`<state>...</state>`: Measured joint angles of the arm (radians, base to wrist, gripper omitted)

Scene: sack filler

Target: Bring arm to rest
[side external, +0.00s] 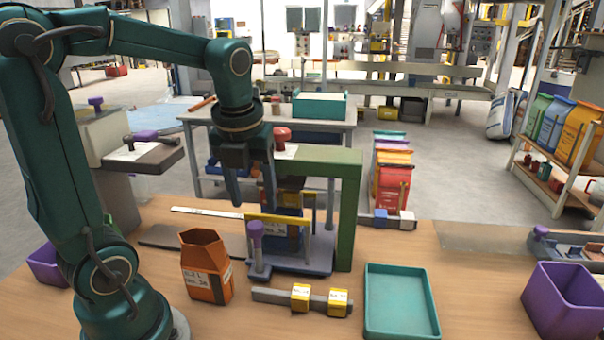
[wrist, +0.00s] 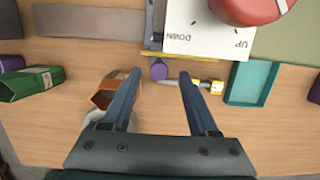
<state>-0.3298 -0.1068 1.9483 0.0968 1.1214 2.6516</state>
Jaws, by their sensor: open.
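My gripper (side external: 251,190) hangs pointing down above the table, open and empty, just in front of the green frame of the filling stand (side external: 346,215). In the wrist view my gripper (wrist: 156,82) shows two spread fingers with nothing between their tips but the view of the table and a purple knob (wrist: 158,69) farther down. The orange sack (side external: 205,266) stands upright and open-topped on the table to the left of the stand, apart from my fingers. In the wrist view it is partly hidden behind the left finger.
A teal tray (side external: 400,335) lies right of the grey bar with yellow blocks (side external: 301,298). A purple bin (side external: 565,303) stands at far right. A red knob (wrist: 245,8) sits on a white card marked UP and DOWN (wrist: 208,36). A green packet (wrist: 32,83) lies at left.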

